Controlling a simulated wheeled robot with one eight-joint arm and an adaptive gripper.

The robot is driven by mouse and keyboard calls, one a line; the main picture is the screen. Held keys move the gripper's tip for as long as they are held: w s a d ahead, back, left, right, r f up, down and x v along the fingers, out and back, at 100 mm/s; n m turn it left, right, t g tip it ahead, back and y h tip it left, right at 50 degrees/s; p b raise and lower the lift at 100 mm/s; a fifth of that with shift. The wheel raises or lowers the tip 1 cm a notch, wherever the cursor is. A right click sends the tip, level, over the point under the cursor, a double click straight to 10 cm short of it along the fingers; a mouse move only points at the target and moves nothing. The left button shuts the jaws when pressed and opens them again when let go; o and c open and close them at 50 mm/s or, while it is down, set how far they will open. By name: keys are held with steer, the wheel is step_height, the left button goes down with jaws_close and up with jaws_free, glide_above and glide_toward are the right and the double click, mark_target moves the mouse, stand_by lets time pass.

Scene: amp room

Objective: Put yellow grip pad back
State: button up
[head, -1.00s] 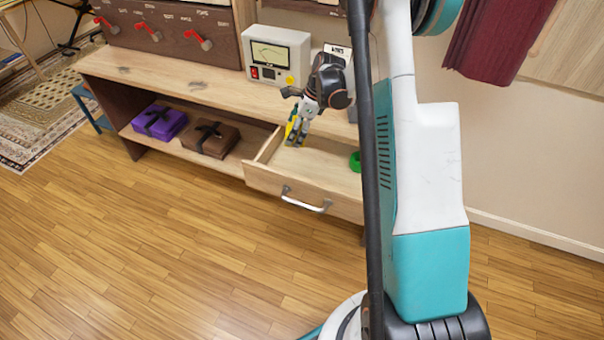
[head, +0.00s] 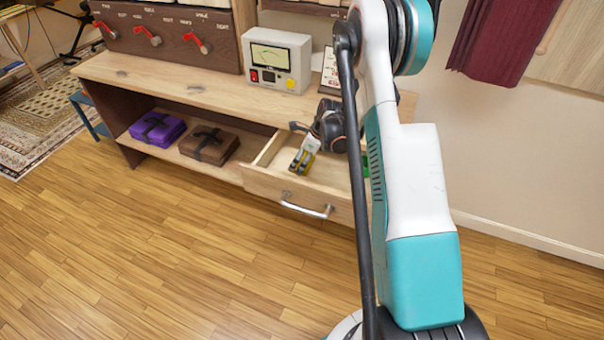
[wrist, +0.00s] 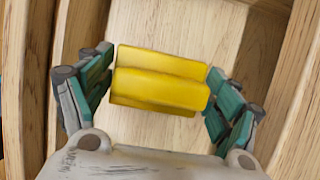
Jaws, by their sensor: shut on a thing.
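The yellow grip pad (wrist: 160,80) lies between both fingers of my gripper (wrist: 158,88) in the wrist view. The teal fingertips press on its left and right ends, so my gripper is shut on it. In the head view my gripper (head: 302,162) points down into the open wooden drawer (head: 288,194), near its left side. Only a little yellow shows between the fingers there. The drawer's bare wooden floor shows beyond the pad in the wrist view. I cannot tell whether the pad touches the floor.
A green object (head: 366,165) is in the drawer at right, partly hidden by my arm. A purple box (head: 158,127) and a brown box (head: 209,145) sit on the shelf left of the drawer. A meter box (head: 277,60) stands on the bench top above.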

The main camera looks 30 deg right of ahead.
steer(key=shift+f+b, duration=0.9)
steer(key=shift+f, duration=1.85)
steer(key=shift+r, duration=0.1)
steer(key=o, duration=1)
steer(key=shift+o, duration=0.2)
steer(key=p+v, duration=0.4)
steer(key=v, duration=0.8)
